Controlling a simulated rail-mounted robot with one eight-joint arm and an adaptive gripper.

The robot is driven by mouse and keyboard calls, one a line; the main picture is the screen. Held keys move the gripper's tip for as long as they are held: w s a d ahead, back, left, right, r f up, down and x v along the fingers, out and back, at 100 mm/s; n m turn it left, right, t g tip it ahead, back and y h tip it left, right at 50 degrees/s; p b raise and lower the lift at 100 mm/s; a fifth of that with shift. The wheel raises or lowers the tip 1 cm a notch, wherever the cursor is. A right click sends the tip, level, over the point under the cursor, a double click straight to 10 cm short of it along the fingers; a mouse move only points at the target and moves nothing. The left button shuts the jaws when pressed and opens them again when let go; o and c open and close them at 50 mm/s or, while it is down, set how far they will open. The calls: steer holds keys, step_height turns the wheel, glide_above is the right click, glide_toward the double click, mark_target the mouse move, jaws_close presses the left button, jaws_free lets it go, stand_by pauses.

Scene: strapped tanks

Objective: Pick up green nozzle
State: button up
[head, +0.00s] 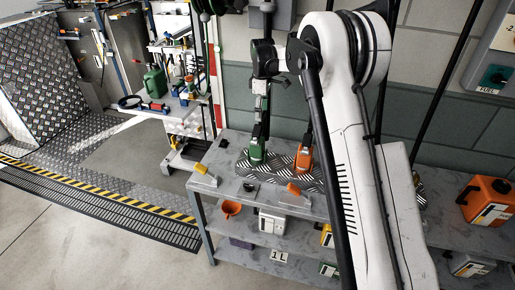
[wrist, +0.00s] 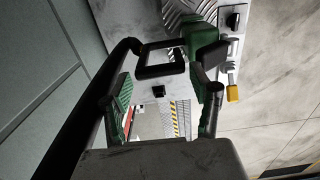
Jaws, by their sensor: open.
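The green nozzle (head: 257,151) stands on the ribbed metal plate on the bench in the head view. In the wrist view its green body (wrist: 199,38) is at upper right, with a black loop-shaped guard (wrist: 160,72) to its left. My gripper (head: 262,101) is above the green nozzle in the head view, partly merged with dark parts behind it. In the wrist view my gripper (wrist: 167,100) is open, with fingers apart at left and right. The nozzle's guard shows beyond the gap between them. Nothing is seen held.
An orange nozzle (head: 304,160) stands just right of the green one. Two yellow- or orange-handled items (head: 203,170) (head: 294,189) lie at the bench (head: 232,150) front. An orange funnel (head: 230,209) is on the shelf below. An orange canister (head: 487,200) stands far right.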

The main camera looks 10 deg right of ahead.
steer(key=shift+f, duration=0.7)
steer(key=shift+c, duration=0.5)
jaws_close()
steer(key=shift+r, duration=0.2)
